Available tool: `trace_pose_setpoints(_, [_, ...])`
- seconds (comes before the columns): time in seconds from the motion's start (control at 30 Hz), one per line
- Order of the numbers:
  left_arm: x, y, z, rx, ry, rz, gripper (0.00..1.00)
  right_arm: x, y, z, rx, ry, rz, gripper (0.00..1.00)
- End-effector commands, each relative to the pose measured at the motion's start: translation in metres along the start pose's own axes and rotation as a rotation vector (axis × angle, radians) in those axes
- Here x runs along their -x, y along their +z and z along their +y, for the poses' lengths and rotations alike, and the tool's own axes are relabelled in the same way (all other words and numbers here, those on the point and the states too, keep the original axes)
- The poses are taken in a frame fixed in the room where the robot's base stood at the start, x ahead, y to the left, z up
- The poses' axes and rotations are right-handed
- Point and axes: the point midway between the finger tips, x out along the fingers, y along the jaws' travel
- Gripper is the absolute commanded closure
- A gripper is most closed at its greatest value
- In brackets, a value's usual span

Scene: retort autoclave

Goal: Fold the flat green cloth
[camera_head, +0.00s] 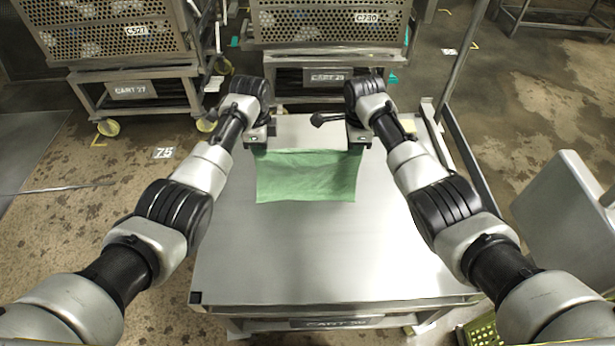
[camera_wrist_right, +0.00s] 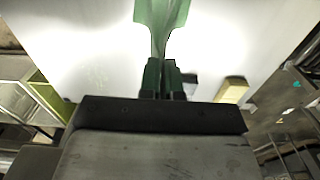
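The green cloth (camera_head: 306,180) is spread out over the middle of the metal cart top, a little creased. My left gripper (camera_head: 261,149) is at its far left corner and appears shut on it; the fingertips are partly hidden. My right gripper (camera_head: 356,147) is at the far right corner. In the right wrist view the right gripper's fingers (camera_wrist_right: 160,66) are close together, with the cloth (camera_wrist_right: 161,18) gathered into a narrow pinch between them. I cannot tell how far the held edge is above the cart top.
The cart top (camera_head: 320,260) is bare in front of the cloth. A small yellow block (camera_wrist_right: 233,90) lies near the right gripper. A thin upright post (camera_head: 463,140) stands at the cart's right side. Carts with perforated baskets (camera_head: 110,38) stand behind.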

Motion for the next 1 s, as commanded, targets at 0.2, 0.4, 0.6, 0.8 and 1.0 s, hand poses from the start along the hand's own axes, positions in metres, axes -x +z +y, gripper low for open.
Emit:
trace_pose_setpoints(0.2, [0.046, 0.0, 0.0, 0.001, 0.0, 0.0, 1.0, 0.045, 0.001, 0.0, 0.001, 0.001, -0.001, 1.0])
trace_pose_setpoints(0.4, [0.067, 0.0, 0.0, 0.001, 0.001, 0.0, 1.0, 0.067, 0.001, 0.0, 0.001, 0.001, -0.001, 1.0])
trace_pose_setpoints(0.6, [0.074, -0.001, 0.0, 0.001, 0.001, 0.0, 1.0, 0.074, 0.001, 0.0, 0.001, 0.001, 0.0, 1.0])
trace_pose_setpoints(0.8, [0.073, -0.001, 0.0, 0.001, 0.0, 0.0, 1.0, 0.073, 0.001, 0.0, 0.001, 0.001, 0.0, 1.0])
trace_pose_setpoints(1.0, [0.073, -0.001, 0.0, 0.001, 0.0, 0.0, 1.0, 0.073, 0.001, 0.0, 0.001, 0.0, 0.0, 1.0])
